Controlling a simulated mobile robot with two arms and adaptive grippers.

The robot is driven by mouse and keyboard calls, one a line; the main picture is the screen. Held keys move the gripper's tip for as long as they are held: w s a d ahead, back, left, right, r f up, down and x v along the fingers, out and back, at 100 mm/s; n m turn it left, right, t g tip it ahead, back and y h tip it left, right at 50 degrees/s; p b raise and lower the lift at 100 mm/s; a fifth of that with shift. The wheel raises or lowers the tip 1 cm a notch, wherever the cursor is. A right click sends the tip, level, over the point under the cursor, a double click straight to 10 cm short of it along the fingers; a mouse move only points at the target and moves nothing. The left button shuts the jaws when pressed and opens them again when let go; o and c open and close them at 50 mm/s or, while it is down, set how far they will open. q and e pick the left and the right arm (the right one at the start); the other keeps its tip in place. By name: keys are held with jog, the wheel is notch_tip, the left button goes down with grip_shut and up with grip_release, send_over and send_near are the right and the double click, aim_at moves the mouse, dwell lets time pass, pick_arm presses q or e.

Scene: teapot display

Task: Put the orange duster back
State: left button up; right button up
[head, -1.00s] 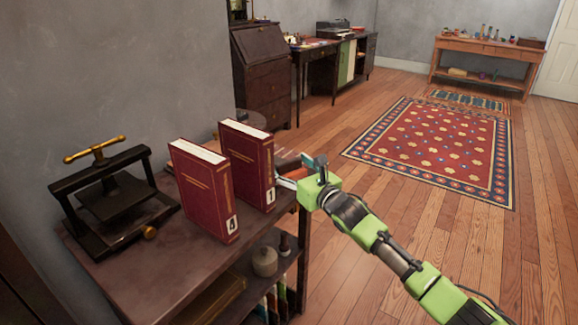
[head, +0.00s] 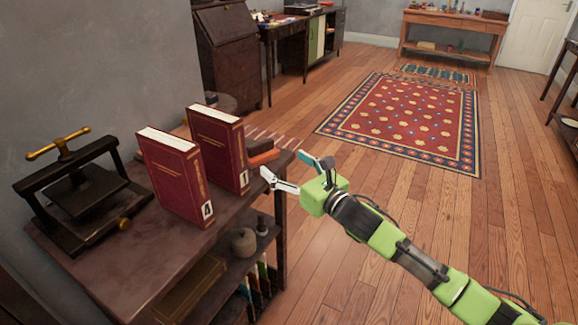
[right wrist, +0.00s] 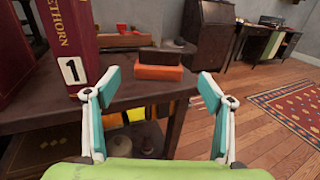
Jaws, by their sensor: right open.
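The orange duster (head: 264,157), a block with a dark brown upper part, lies on the dark shelf top (head: 150,255) behind the red book marked 1 (head: 217,145). In the right wrist view the duster (right wrist: 160,72) shows ahead of the fingers, apart from them. My right gripper (head: 284,165) is open and empty at the right edge of the shelf top. It also shows in the right wrist view (right wrist: 160,84). My left gripper is out of view.
A second red book (head: 172,178) stands left of book 1. A black press with a brass handle (head: 78,185) stands further left. A small pot (head: 244,242) sits on the lower shelf. The floor right of the shelf is clear up to the red rug (head: 405,120).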

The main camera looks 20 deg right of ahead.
jog(key=s+a+f+m+g+h, duration=0.1)
jog(key=s+f+m+g, duration=0.1)
jog(key=s+f+m, duration=0.35)
jog(key=s+f+m+g+h, duration=0.2)
jog(key=s+f+m, duration=0.1)
jog(key=f+m, duration=0.55)
jog(key=s+a+f+m+g+h, duration=0.1)
jog(key=s+f+m+g, duration=0.1)
jog(key=s+f+m, duration=0.5)
jog(key=s+a+f+m+g, duration=0.1)
jog(key=s+f+m+g, duration=0.3)
jog(key=s+f+m, duration=0.4)
jog(key=s+a+f+m+g, duration=0.2)
jog(key=s+f+m+g, duration=0.2)
jog(key=s+f+m, duration=0.4)
jog(key=s, duration=0.6)
jog(key=shift+s+a+h, duration=0.3)
jog(key=shift+s+h, duration=0.05)
jog(key=shift+h, duration=0.05)
